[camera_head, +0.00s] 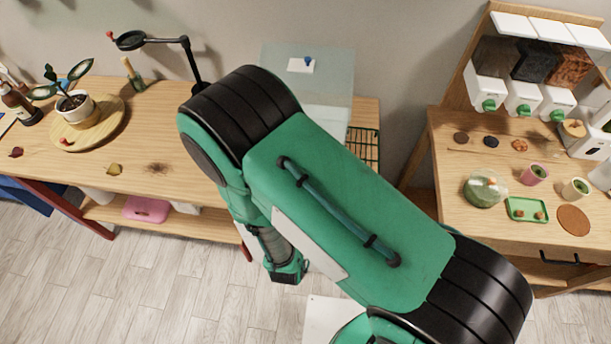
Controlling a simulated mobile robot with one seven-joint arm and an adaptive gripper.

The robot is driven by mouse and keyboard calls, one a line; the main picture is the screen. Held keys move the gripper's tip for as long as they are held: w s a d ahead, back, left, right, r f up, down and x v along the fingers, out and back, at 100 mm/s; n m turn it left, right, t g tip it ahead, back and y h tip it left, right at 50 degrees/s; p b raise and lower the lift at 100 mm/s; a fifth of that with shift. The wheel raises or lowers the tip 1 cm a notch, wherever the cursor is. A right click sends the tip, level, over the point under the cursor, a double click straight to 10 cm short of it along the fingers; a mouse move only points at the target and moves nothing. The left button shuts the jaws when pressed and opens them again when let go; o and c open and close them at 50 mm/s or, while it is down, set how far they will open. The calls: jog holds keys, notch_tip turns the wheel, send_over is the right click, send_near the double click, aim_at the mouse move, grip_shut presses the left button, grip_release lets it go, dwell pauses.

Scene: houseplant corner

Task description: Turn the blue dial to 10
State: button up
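The blue dial (308,61) is a small blue knob on a white plate (296,66), on the top of a pale translucent box (335,62) at the back centre. Its marks and setting are too small to read. My arm crosses the middle of the view and covers part of the box's front and left side. The arm bends down on the left of centre, and its visible lower end hangs above the floor, well away from the dial. No gripper fingers show.
The left wooden table (130,160) bears a potted plant (73,104) on a round board and a black magnifier stand (150,41). A black wire rack (362,146) is beside the box. The right table (455,170) holds dispensers, small pots and a green tray (524,204).

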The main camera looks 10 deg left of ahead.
jog(key=shift+w, duration=0.2)
grip_shut()
